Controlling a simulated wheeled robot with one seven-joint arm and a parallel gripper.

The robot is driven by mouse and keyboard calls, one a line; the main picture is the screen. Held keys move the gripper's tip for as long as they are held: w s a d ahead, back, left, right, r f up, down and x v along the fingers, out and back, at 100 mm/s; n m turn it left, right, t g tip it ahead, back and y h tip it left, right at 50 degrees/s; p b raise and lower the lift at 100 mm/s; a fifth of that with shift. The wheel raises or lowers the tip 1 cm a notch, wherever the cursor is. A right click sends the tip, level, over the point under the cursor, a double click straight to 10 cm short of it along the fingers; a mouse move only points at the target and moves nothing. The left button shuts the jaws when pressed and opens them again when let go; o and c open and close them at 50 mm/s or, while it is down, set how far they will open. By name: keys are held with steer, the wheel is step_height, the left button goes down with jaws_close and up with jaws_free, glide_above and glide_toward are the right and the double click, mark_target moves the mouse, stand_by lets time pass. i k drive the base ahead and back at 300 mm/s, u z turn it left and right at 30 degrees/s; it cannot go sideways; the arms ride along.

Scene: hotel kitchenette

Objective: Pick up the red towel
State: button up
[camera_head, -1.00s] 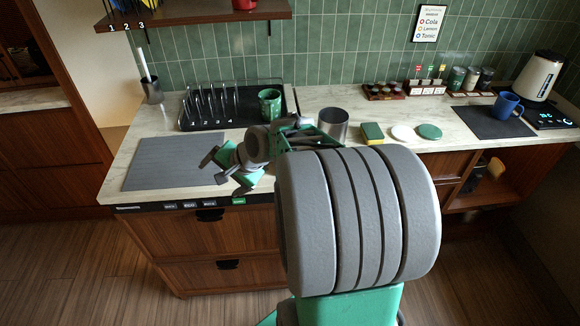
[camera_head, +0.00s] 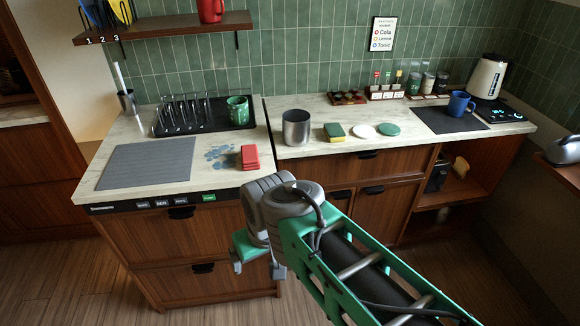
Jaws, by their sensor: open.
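The red towel (camera_head: 250,157) lies folded on the left counter (camera_head: 190,186), close to its front right corner. A bluish wet-looking patch (camera_head: 220,154) is on the counter just left of it. My gripper (camera_head: 258,270) is open and empty. It hangs in front of the left cabinet, below the counter edge, and appears lower than the towel in the picture. It is apart from the towel. My arm's wrist hides part of the cabinet front, but the towel is in plain view.
A grey mat (camera_head: 146,164) lies left on the counter. Behind are a black dish rack (camera_head: 185,116) and a green mug (camera_head: 238,110). Right of the towel stand a metal canister (camera_head: 296,127) and a sponge (camera_head: 334,131). A shelf (camera_head: 165,26) overhangs the back left.

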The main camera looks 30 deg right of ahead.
mark_target(250, 158)
steer(key=z, duration=0.25)
steer(key=k, duration=0.55)
steer(key=u, duration=0.55)
steer(key=i, duration=1.15)
steer(key=z, duration=0.6)
steer(key=i, duration=0.45)
steer(key=z, duration=0.55)
